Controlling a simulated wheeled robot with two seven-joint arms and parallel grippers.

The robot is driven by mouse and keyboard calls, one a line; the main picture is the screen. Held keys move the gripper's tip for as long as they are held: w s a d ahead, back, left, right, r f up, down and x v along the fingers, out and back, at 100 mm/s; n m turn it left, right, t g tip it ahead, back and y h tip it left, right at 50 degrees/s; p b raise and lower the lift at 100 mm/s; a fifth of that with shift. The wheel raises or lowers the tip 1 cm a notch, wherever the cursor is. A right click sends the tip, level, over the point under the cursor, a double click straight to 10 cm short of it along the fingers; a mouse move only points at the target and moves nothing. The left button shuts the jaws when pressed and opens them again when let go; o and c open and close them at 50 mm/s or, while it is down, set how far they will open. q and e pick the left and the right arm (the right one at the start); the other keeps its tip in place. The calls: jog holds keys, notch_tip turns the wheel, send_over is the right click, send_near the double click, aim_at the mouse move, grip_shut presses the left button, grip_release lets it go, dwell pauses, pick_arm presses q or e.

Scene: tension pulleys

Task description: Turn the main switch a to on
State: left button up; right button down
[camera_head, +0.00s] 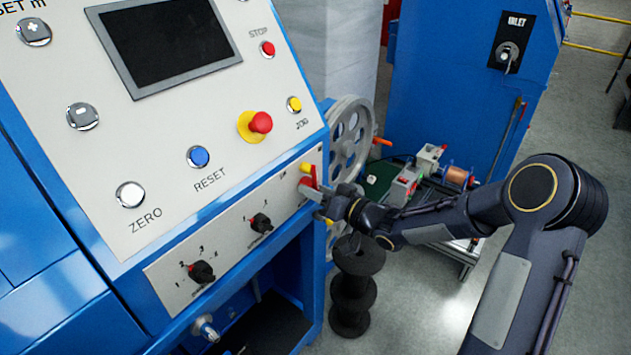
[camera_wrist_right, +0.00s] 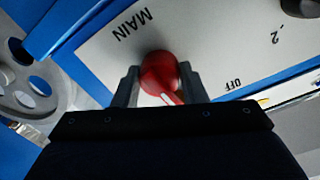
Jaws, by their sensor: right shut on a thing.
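The main switch is a red knob (camera_head: 308,182) on a yellow base at the right end of the lower switch panel (camera_head: 232,242). In the right wrist view the red knob (camera_wrist_right: 158,75) sits between the two fingers, with a white pointer line toward the lower right. The panel there reads "MAIN" and "OFF". My right gripper (camera_head: 312,190) is shut on the knob; it also shows in the wrist view (camera_wrist_right: 160,85). Its fingers hide part of the knob and any "ON" label. My left gripper is not in view.
Black selector knobs (camera_head: 202,271) and (camera_head: 261,222) sit left on the same panel. Above are a red emergency button (camera_head: 260,122), a yellow jog button (camera_head: 294,104) and a screen (camera_head: 168,40). A spoked wheel (camera_head: 352,135) and black spools (camera_head: 352,285) stand close right.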

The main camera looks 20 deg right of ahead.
jog(key=m+p, duration=0.1)
jog(key=m, duration=0.1)
jog(key=m+p, duration=0.1)
jog(key=p, duration=0.1)
jog(key=m+p, duration=0.1)
jog(key=m, duration=0.1)
jog(key=shift+r+m+p, duration=0.25)
jog(key=shift+m+p, duration=0.05)
jog(key=shift+p, duration=0.05)
jog(key=shift+m+p, duration=0.85)
jog(key=shift+m, duration=0.25)
jog(key=shift+f+m+p, duration=0.15)
jog(key=shift+m+p, duration=0.5)
jog(key=shift+m, duration=0.35)
jog(key=c, duration=0.9)
grip_release()
